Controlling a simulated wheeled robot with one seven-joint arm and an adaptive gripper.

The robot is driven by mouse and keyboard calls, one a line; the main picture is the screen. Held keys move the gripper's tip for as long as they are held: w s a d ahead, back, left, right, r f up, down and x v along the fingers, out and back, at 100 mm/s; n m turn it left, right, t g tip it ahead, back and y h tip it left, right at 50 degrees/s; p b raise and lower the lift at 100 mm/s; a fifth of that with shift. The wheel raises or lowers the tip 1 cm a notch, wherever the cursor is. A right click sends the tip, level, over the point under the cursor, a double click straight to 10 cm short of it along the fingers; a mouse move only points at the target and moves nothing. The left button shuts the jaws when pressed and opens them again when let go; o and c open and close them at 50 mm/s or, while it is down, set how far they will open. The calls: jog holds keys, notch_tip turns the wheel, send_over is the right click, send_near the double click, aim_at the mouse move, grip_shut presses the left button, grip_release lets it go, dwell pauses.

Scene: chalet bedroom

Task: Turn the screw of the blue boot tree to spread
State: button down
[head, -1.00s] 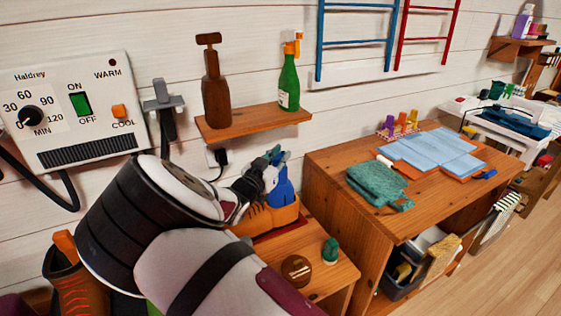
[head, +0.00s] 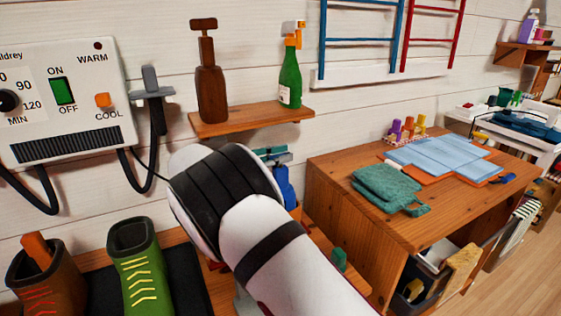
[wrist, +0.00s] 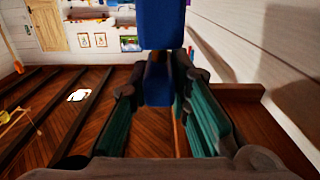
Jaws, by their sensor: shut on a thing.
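The blue boot tree (head: 284,185) shows as a small upright blue part behind my arm in the head view. The boot under it is hidden by my arm. In the wrist view, blue parts of the boot tree (wrist: 162,25) rise between and beyond the finger pads. My gripper (wrist: 158,80) is shut on a blue piece there; I cannot tell whether it is the screw's handle. In the head view my gripper is mostly hidden behind my wrist.
A green boot (head: 142,268) and a brown boot (head: 48,280) stand at lower left. A wooden desk (head: 345,205) stands right, with cloths on top.

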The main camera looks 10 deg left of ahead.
dwell(0.4)
jog(key=c, duration=1.5)
grip_release()
jog(key=v, duration=1.2)
